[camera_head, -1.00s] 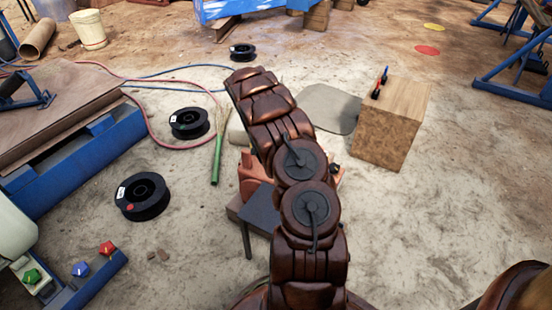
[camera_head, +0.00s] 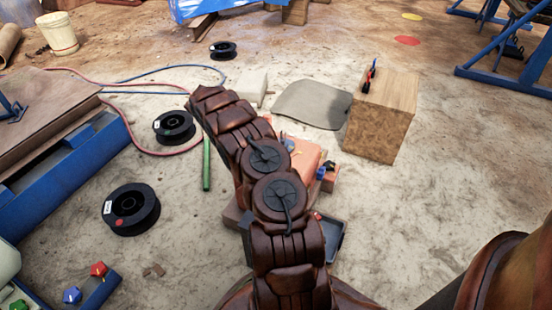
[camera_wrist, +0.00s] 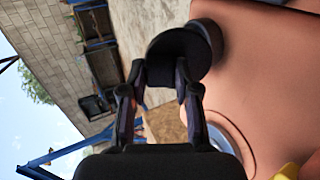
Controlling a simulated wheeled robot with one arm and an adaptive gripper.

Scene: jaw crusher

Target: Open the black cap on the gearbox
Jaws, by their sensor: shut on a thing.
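The gearbox (camera_head: 305,157) is an orange-red housing on the ground, partly hidden behind my arm in the head view. In the wrist view its smooth salmon-coloured side (camera_wrist: 270,75) fills the right. The black cap (camera_wrist: 178,50) is a round dark disc beside that side, with a dark round part (camera_wrist: 208,35) behind it. My gripper (camera_wrist: 160,78) is shut on the cap, with its two black fingers at the cap's lower edge. I cannot tell whether the cap still touches the housing. My gripper is hidden behind my arm in the head view.
A wooden block (camera_head: 382,118) with small red and black items on top stands right of the gearbox. Black spools (camera_head: 130,208), a green rod (camera_head: 206,165) and hoses lie to the left. A blue-framed bench (camera_head: 75,165) stands far left. Sandy ground at right is open.

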